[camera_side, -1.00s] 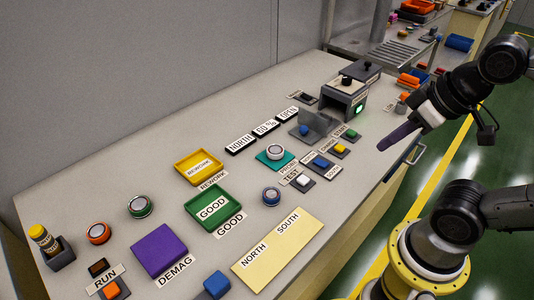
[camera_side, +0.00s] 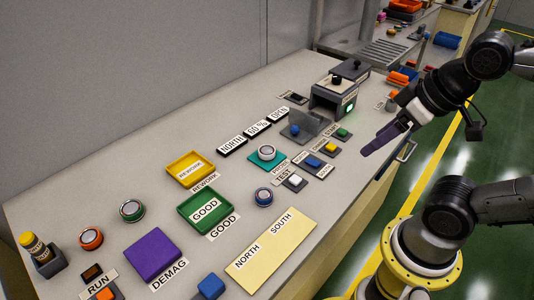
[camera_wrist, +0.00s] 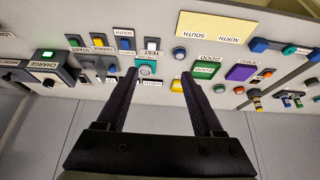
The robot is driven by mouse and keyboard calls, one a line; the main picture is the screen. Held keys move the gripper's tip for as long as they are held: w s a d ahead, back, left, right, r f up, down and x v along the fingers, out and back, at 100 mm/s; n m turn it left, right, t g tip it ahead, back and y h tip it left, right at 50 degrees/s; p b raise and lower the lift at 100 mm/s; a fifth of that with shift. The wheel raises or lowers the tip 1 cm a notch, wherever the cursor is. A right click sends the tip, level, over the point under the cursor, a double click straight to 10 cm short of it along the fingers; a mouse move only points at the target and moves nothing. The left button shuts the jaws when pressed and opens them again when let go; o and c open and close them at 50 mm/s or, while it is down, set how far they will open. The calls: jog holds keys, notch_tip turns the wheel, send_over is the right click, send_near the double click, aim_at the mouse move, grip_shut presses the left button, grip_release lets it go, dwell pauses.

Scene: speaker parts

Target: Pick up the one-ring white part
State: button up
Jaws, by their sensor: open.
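Several round parts with pale tops stand on the bench; their ring markings are too small to count. One with a pale rim (camera_side: 267,152) sits on a teal pad; it also shows in the wrist view (camera_wrist: 145,70), between the fingertips in the picture. The others are a blue-sided part (camera_side: 263,196), a green-sided part (camera_side: 131,210) and an orange-sided part (camera_side: 90,238). I cannot tell which is the one-ring white part. My gripper (camera_side: 368,149) is open and empty, in the air above the bench's right edge; its two dark fingers show apart in the wrist view (camera_wrist: 160,74).
A yellow REWORK tray (camera_side: 177,178), a green GOOD tray (camera_side: 190,200) and a purple DEMAG pad (camera_side: 142,267) lie on the bench. A grey charger box (camera_side: 327,103) with a green light stands at the back right. A cream NORTH/SOUTH plate (camera_side: 294,234) lies near the front edge.

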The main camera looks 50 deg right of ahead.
jog(key=o, duration=0.4)
